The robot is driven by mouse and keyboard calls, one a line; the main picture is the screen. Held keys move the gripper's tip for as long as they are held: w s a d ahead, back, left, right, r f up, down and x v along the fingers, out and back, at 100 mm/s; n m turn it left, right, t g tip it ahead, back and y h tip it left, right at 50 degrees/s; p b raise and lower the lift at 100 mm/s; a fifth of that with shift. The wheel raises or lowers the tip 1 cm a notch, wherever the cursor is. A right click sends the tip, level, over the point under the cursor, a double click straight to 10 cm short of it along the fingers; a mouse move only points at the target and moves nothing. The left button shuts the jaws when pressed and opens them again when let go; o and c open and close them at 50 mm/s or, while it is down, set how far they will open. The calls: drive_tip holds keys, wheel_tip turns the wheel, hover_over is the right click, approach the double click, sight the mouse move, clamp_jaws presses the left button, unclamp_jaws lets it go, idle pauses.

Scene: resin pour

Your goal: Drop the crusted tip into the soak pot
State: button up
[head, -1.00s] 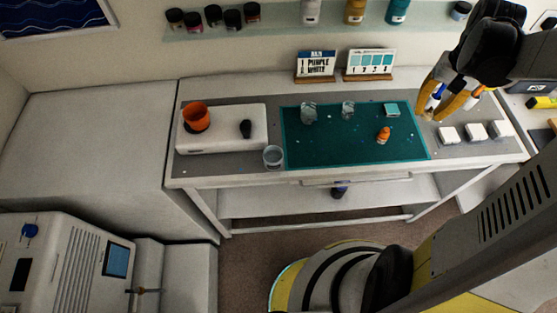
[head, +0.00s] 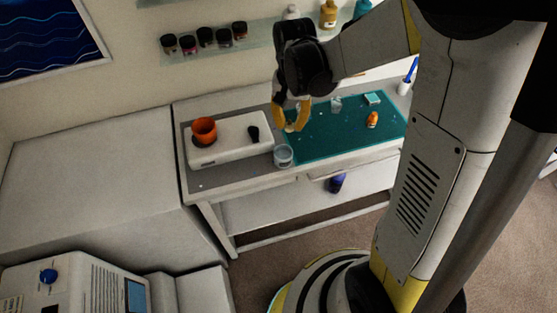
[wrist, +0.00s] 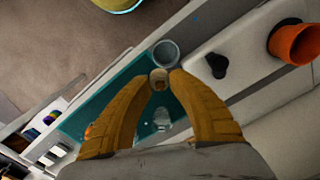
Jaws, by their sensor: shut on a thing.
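My gripper (head: 291,127) hangs over the left end of the teal mat (head: 345,140). In the wrist view its yellow fingers (wrist: 159,84) close on a small pale, round piece with a brown middle (wrist: 159,75), which looks like the crusted tip. In the head view that piece is only a pale spot between the fingertips. The clear grey-blue pot (head: 283,158), likely the soak pot, stands at the bench's front edge by the mat's left corner. It also shows in the wrist view (wrist: 166,48), just beyond the held piece. The height between them is unclear.
An orange cup (head: 204,129) and a black object (head: 253,134) stand on a white slab (head: 225,150) at left. A clear cup (head: 336,103) and an orange bottle (head: 372,119) stand on the mat. Another clear cup (wrist: 161,120) shows below the fingers.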

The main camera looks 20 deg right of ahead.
wheel_tip(320, 180, down, 6)
drive_tip(key=b, duration=0.3)
drive_tip(key=shift+d+r+b, duration=0.1)
drive_tip(key=shift+r+b, duration=0.1)
drive_tip(key=shift+b, duration=0.2)
drive_tip(key=o, duration=0.7)
wheel_tip(320, 180, up, 12)
drive_tip(key=shift+r, duration=0.1)
